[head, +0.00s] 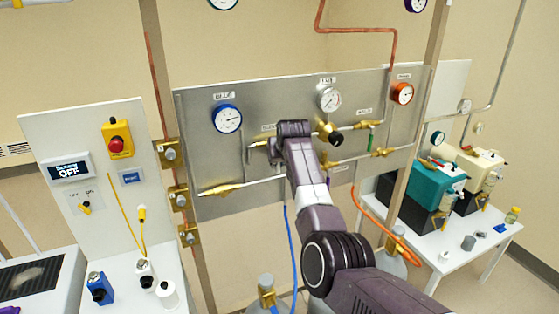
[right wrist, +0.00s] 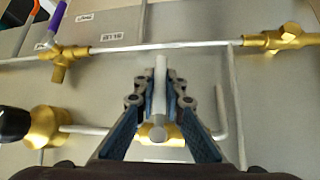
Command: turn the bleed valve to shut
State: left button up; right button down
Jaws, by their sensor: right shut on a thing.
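A grey metal panel (head: 240,100) carries gauges, pipes and brass valves. My right gripper (head: 278,150) is at the panel's left middle, in front of a valve. In the right wrist view my right gripper (right wrist: 160,95) is shut on the valve's silver lever handle (right wrist: 159,78), one finger on each side. The valve's brass body (right wrist: 172,134) shows behind the fingertips; a bit of it shows left of my gripper in the head view (head: 258,144). Which valve the small labels name is too blurred to read. My left gripper is not in view.
A black-knobbed brass regulator (head: 334,137) sits close right of my gripper; it also shows in the wrist view (right wrist: 42,128). A purple-handled valve (right wrist: 60,52) and a brass fitting (right wrist: 280,40) are on a nearby pipe. A blue-rimmed gauge (head: 227,119) is at upper left.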

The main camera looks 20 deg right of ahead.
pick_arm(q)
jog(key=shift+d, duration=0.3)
pick_arm(e)
jog(key=c, duration=2)
grip_release()
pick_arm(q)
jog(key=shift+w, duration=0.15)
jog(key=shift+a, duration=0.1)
pick_arm(e)
jog(key=v, duration=1.2)
